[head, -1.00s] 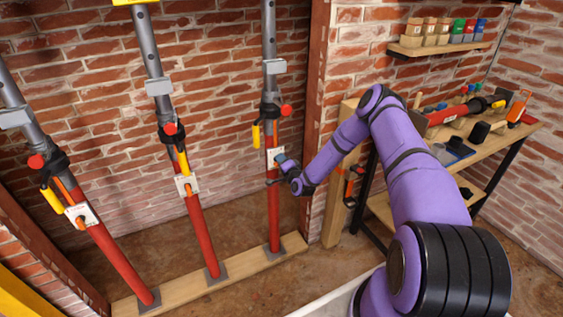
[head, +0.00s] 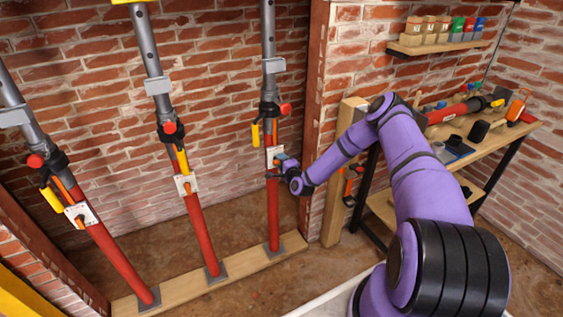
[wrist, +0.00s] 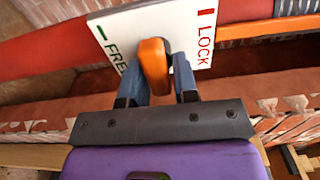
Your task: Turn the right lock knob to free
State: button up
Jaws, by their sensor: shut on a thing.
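The right prop (head: 273,205) is a red and grey steel post with a white lock plate (head: 275,153) partly hidden by my gripper (head: 275,170) in the head view. In the wrist view the plate (wrist: 190,25) reads FREE in green at left and LOCK in red at right. The orange right lock knob (wrist: 154,62) sits between the two blue-grey fingers of my gripper (wrist: 160,80), which is shut on it. The knob's upper end points between the green and red marks, at neither one.
Two more props, middle (head: 196,225) and left (head: 115,255), carry their own plates and orange knobs. All stand on a wooden sill (head: 240,268). A yellow handle (head: 255,134) hangs above the right plate. A workbench (head: 500,140) stands at the right.

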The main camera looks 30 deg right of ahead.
jog(key=shift+f, duration=0.1)
jog(key=o, duration=0.8)
jog(key=shift+c, duration=0.2)
jog(key=s, duration=1.1)
jog(key=shift+w, duration=0.1)
